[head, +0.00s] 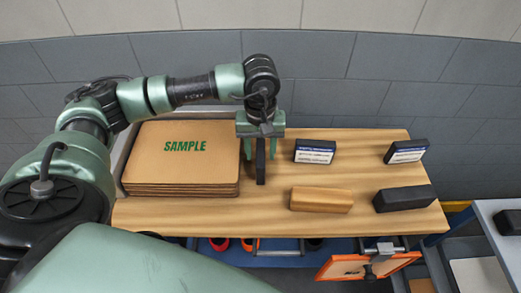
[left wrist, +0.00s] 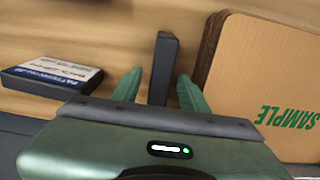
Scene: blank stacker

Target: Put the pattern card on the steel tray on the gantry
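My left gripper (head: 261,157) hangs over the wooden table, pointing down. In the left wrist view its fingers (left wrist: 160,82) are apart, with a narrow black piece (left wrist: 166,55) between them and a gap on each side. That black piece (head: 261,162) stands right of the cardboard stack; no label shows on it. A dark block (head: 315,151) to its right has a white and blue label; in the left wrist view the label (left wrist: 57,72) seems to begin "PATTERN". I cannot pick out a pattern card, steel tray or gantry for certain. My right gripper is not in view.
A brown stack marked SAMPLE (head: 183,170) fills the table's left. A second labelled block (head: 406,151), a wooden block (head: 321,201) and a black block (head: 404,199) stand right. An orange board (head: 345,267) hangs at the front. A grey surface (head: 497,212) is far right.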

